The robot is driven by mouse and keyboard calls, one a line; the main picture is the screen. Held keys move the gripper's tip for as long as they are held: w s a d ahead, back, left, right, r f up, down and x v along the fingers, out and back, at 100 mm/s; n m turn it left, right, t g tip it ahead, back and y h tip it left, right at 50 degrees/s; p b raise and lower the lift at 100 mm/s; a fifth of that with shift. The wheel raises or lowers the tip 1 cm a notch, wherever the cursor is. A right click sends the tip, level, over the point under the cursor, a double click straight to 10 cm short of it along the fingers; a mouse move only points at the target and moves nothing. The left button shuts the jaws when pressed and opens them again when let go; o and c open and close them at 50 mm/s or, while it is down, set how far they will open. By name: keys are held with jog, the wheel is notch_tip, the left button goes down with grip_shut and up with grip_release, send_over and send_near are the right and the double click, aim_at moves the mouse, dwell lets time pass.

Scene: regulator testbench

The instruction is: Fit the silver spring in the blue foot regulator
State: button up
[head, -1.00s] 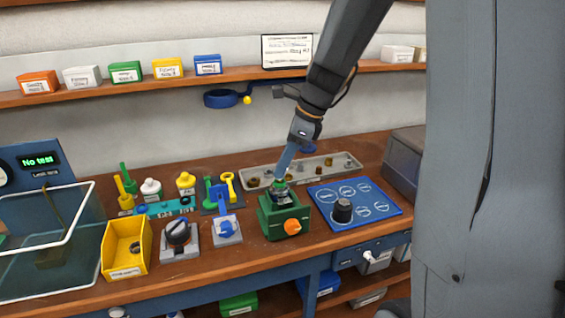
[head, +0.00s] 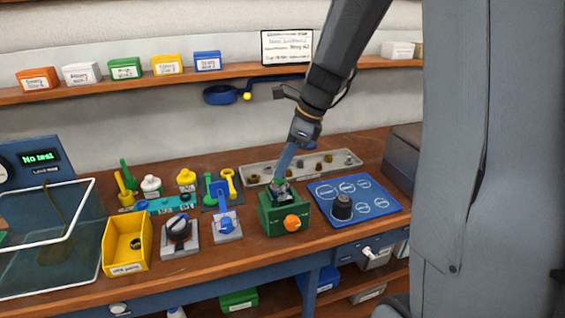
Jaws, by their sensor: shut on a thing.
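My gripper (head: 279,188) points down at the top of a green block with an orange knob (head: 285,215). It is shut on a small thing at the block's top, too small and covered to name. I cannot make out the silver spring for certain. A grey block with a blue knob (head: 226,226) stands left of the green block, and one with a black knob (head: 179,237) stands further left. I cannot tell which piece is the blue foot regulator; part of the green block's top is hidden by the gripper.
A grey tray (head: 258,178) with several small parts lies behind the green block. A blue mat (head: 375,205) with white circles lies to the right, a black knob-like piece (head: 342,207) on it. A yellow bin (head: 112,252) and a clear white-rimmed box (head: 50,245) stand left.

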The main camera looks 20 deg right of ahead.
jog(key=shift+f+p, duration=0.15)
jog(key=shift+p, duration=0.15)
dwell(0.6)
jog(key=o, duration=1.1)
jog(key=shift+o, duration=0.4)
jog(key=o, duration=0.4)
notch_tip(320, 180, up, 8)
jog(key=p, duration=0.8)
